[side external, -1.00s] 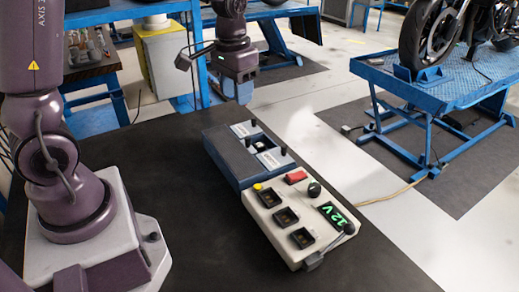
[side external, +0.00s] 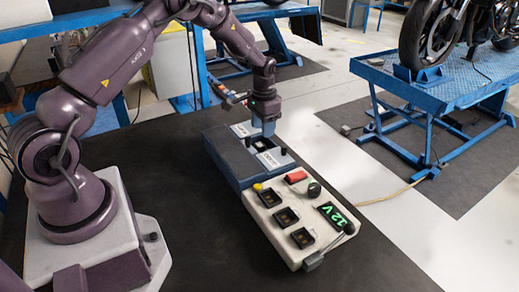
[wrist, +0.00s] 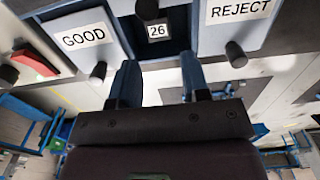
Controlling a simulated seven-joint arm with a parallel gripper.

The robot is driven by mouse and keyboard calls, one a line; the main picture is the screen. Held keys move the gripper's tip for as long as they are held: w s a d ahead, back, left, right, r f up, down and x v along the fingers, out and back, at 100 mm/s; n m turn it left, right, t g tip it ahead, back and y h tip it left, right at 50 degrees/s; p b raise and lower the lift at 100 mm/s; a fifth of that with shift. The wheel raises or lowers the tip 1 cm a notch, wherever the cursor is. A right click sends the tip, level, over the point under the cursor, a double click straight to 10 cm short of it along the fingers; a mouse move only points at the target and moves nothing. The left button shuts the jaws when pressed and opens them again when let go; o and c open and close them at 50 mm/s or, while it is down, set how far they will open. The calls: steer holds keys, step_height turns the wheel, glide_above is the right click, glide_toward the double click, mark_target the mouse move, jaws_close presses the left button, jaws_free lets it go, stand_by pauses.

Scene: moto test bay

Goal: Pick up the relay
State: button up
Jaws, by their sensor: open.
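The relay (wrist: 157,30) is a small dark block with a white label reading 26. It sits in a dark recess of the blue box (side external: 222,160), between the lid plates marked GOOD (wrist: 83,40) and REJECT (wrist: 238,12). My gripper (side external: 268,132) is low over the box in the side external view, fingers pointing down. In the wrist view its two blue fingers (wrist: 159,68) stand apart with nothing between them. The relay shows beyond the fingertips, not between them. In the side external view my gripper is close in front of the recess, and the relay is hard to make out.
The pale tester (side external: 295,215) adjoins the box, with several dark sockets, a red switch (side external: 297,177), a black knob, a lever and a green 12V display (side external: 332,213). Black knobs stand up from the box. The dark bench top (side external: 190,235) is clear to the left.

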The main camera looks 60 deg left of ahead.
mark_target(261, 144)
steer(key=shift+s+f, duration=0.2)
steer(key=shift+f, duration=1.4)
steer(key=shift+s+f, duration=0.2)
steer(key=shift+f, duration=1.35)
steer(key=shift+c, duration=0.2)
steer(key=c, duration=0.6)
